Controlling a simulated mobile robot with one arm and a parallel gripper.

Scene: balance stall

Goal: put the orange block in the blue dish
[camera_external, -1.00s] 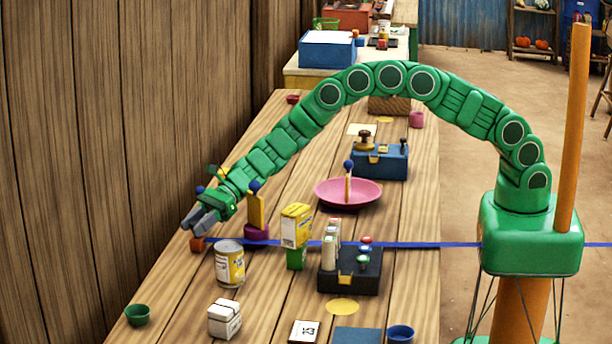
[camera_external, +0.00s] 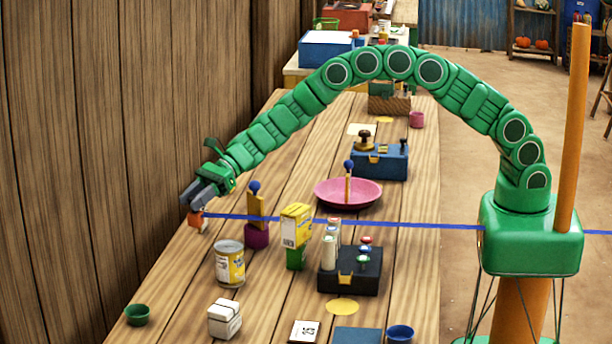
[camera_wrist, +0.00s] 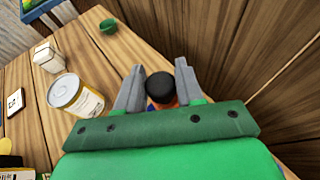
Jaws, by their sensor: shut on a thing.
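My gripper (camera_external: 198,195) is shut on the orange block (camera_external: 197,221) above the far left edge of the wooden table. In the wrist view the block (camera_wrist: 161,99) shows orange below a round black top, between the grey fingers (camera_wrist: 160,88). Its lower part is hidden there by my gripper. The blue dish (camera_external: 400,333) is a small round bowl at the near right of the table, well away from my gripper. It does not show in the wrist view.
A blue cord (camera_external: 400,225) stretches from near the block across to the right. A yellow can (camera_external: 230,263), white box (camera_external: 224,319), green bowl (camera_external: 137,315), yellow box (camera_external: 296,225) and black stand (camera_external: 350,276) crowd the table. A plank wall (camera_external: 110,130) borders the left.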

